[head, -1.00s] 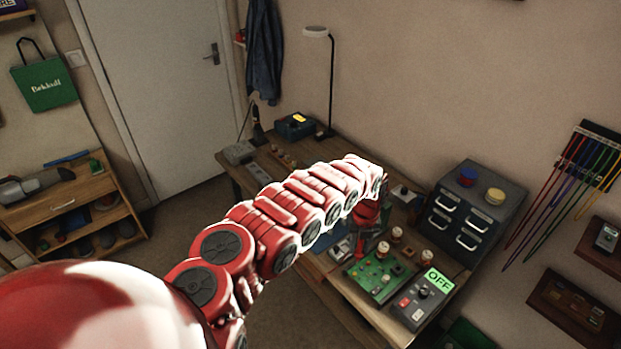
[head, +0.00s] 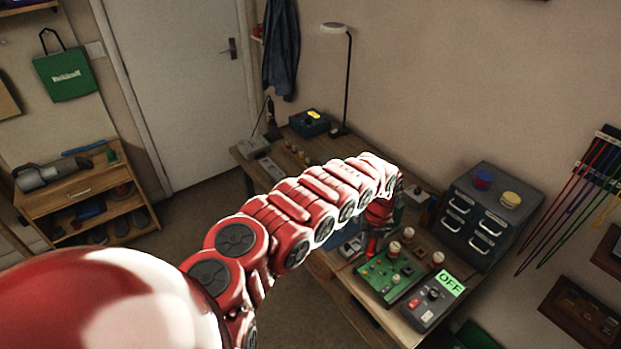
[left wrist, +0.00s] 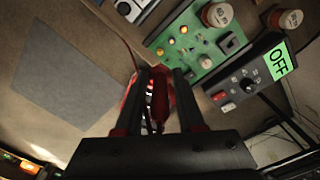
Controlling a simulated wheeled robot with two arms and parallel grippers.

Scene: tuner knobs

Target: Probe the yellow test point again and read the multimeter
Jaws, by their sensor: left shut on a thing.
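The green circuit board (head: 373,285) lies on the bench, and it also shows in the left wrist view (left wrist: 170,38) with several small yellow and pale dots; I cannot tell which is the yellow test point. The dark multimeter (head: 423,311) stands right of the board. Its green display (head: 451,284) reads OFF, also in the left wrist view (left wrist: 279,61). My left gripper (left wrist: 158,72) is shut on a red probe (left wrist: 160,98), just left of the board's near corner. The probe's tip is hard to make out. My right gripper is out of view.
Round-topped jars (head: 438,258) stand around the board. A grey drawer cabinet (head: 487,215) is behind the multimeter. A lamp (head: 347,80) and a blue box (head: 309,123) are at the bench's far end. A grey mat (left wrist: 65,75) lies left of the gripper.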

